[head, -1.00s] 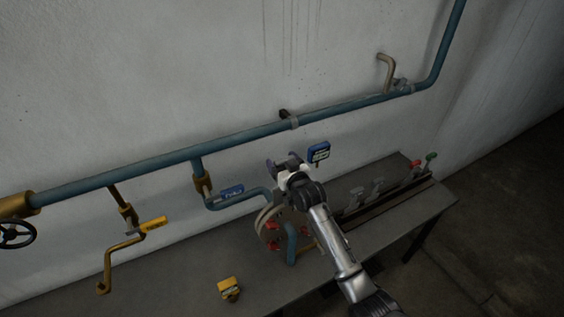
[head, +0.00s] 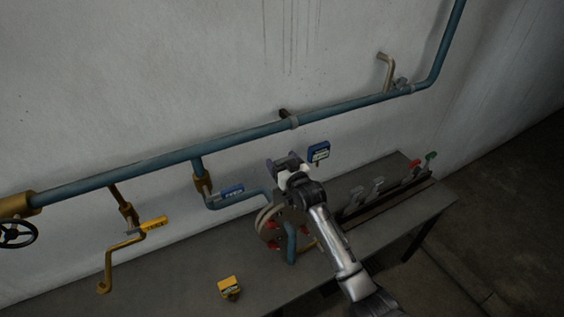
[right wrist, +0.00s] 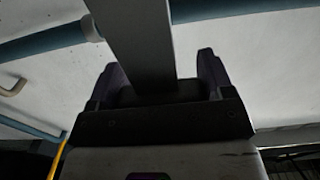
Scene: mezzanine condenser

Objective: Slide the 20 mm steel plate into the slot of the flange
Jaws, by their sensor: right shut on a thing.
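My right gripper (head: 287,163) is above the flange (head: 268,228), a round grey disc with red fittings at its edge, standing on the bench. The gripper and arm cover part of the flange, and I cannot make out its slot. In the right wrist view, my right gripper (right wrist: 160,82) is shut on a flat grey bar, the steel plate (right wrist: 140,35), which sticks out from between the dark fingers. In the head view the plate is not clearly visible, and I cannot tell its gap to the flange. My left gripper is not in view.
A blue pipe (head: 150,163) runs along the wall. A rack (head: 385,203) with grey, red and green-topped pieces stands right. A yellow box (head: 229,287) is on the bench (head: 165,285).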

